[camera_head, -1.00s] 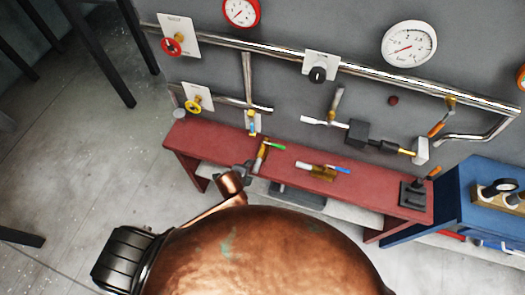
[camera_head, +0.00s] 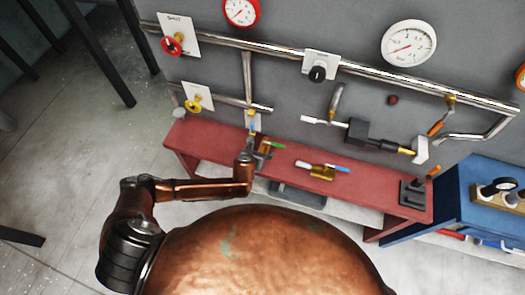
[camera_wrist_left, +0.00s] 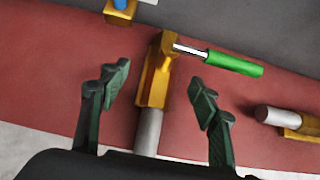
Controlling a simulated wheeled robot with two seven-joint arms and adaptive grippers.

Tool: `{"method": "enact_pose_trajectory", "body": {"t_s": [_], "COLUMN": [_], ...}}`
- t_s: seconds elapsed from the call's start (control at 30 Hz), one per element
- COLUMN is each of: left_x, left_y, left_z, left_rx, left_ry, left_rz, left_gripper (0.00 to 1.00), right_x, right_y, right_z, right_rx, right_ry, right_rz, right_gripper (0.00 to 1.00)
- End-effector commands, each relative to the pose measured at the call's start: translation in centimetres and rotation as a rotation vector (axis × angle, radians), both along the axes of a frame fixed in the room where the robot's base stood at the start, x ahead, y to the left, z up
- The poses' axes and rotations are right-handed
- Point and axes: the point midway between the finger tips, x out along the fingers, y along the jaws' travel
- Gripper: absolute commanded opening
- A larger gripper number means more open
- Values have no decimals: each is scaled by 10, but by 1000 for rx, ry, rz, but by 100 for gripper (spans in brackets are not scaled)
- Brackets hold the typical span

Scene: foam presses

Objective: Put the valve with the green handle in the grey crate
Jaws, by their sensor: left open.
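The valve with the green handle (camera_head: 278,146) is on the red bench, partly hidden by my left gripper in the head view. In the left wrist view its brass body (camera_wrist_left: 154,75) has a grey pipe end, and its green handle points right. My left gripper (camera_wrist_left: 160,92) is open, with one finger on each side of the valve's body and visible gaps to it. In the head view the left gripper (camera_head: 259,150) is over the bench's left part. My right gripper is not in view. I cannot identify the grey crate for certain; a dark grey object (camera_head: 297,195) shows low beside the bench.
A brass valve with a blue handle (camera_head: 325,168) lies farther right on the red bench (camera_head: 375,188). A blue table (camera_head: 462,200) stands at the right. Pipes, gauges and valves line the grey wall (camera_head: 285,95) close behind the bench.

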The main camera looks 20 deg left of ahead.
Motion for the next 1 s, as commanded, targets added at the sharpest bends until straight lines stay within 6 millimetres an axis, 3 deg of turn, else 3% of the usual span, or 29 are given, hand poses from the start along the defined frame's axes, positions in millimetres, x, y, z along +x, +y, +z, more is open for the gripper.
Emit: {"method": "enact_pose_trajectory", "body": {"t_s": [0.2,0.47,1.0], "left_x": [20,22,22], "left_y": [-3,-3,-3], "left_z": [-19,-21,-21], "left_rx": [-1,-1,-2], "left_ry": [1,0,1], "left_rz": [1,0,1], "left_gripper": [56,56,21], "right_x": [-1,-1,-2], "right_y": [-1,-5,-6], "right_z": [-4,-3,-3], "right_rx": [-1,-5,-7], "right_ry": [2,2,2], "right_rz": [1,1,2], "right_gripper": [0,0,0]}}
